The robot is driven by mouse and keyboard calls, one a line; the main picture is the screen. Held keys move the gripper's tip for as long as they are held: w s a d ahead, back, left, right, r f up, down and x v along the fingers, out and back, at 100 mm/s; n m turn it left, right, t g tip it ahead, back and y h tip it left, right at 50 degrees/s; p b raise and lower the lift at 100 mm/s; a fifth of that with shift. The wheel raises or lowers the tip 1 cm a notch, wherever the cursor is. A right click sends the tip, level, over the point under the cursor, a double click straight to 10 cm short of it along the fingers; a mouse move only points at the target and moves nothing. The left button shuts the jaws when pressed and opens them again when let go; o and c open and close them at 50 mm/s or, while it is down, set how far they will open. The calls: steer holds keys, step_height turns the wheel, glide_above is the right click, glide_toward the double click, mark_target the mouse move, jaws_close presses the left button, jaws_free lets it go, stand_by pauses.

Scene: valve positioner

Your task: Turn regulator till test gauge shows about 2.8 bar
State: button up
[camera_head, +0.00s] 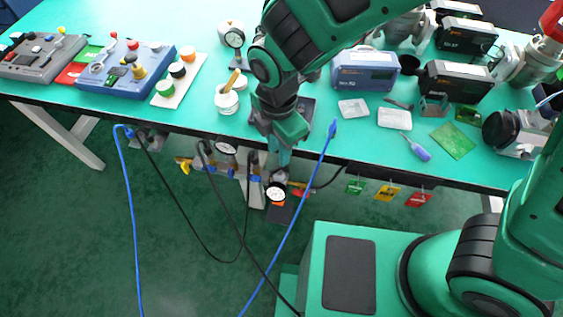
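My gripper (280,172) points down at the table's front edge, over the piping there. My wrist hides most of its fingers, so I cannot tell whether they are open or shut, or touch anything. Just below it is a small round white-faced gauge (275,194) with a dark rim. The regulator is not clearly visible; the fittings near this gauge are partly hidden. A second gauge (226,147) hangs at the front edge to the left. No pointer reading is legible, and I cannot tell which is the test gauge.
Blue hoses (287,240) and black hoses hang in front of the table (330,165). Control boxes (125,70) stand at the left. Blue and black devices (366,70), trays and a blue screwdriver (416,148) lie at the right. Coloured tags (387,193) hang below the edge.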

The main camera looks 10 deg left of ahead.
mark_target(279, 166)
step_height(279, 166, down, 8)
steer(key=shift+r, duration=0.1)
steer(key=shift+c, duration=0.4)
jaws_close()
steer(key=shift+d, duration=0.25)
steer(key=shift+a, duration=0.15)
